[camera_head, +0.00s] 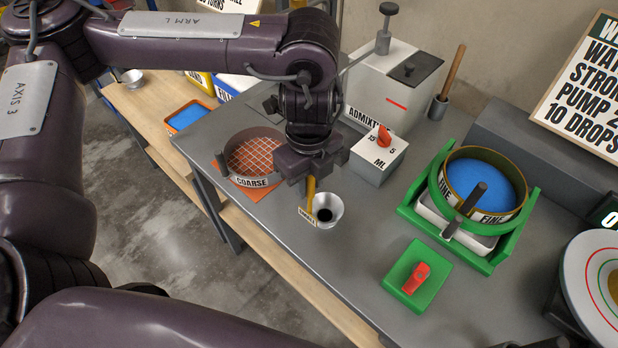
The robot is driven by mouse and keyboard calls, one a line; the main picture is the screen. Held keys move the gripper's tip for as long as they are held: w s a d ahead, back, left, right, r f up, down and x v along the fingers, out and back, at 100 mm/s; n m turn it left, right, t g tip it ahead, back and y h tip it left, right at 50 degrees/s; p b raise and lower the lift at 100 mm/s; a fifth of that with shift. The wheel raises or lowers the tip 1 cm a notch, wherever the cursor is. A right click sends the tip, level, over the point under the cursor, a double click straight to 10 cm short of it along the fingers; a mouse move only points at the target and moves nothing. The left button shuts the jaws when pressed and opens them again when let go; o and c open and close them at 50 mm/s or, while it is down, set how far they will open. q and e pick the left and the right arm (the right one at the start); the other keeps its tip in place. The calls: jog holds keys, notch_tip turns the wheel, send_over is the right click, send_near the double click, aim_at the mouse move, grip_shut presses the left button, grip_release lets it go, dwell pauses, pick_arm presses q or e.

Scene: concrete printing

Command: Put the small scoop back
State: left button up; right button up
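My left gripper (311,184) points down over the grey table (290,240), directly above the cup. The handle's top goes up between its fingers, and it appears shut on it. The fingertips are partly hidden by the gripper body. I cannot tell whether the cup touches the table. My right gripper is not in view.
The coarse sieve (254,155) stands left of the gripper, the admixture dispenser (388,95) and dial box (378,157) behind. The green-framed fine sieve (480,195) and red-knob switch (416,279) stand right. Another metal cup (132,78) sits on the wooden bench (150,108).

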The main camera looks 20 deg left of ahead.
pick_arm(q)
jog(key=shift+o, duration=1.1)
jog(key=shift+r, duration=0.2)
notch_tip(320, 180, up, 12)
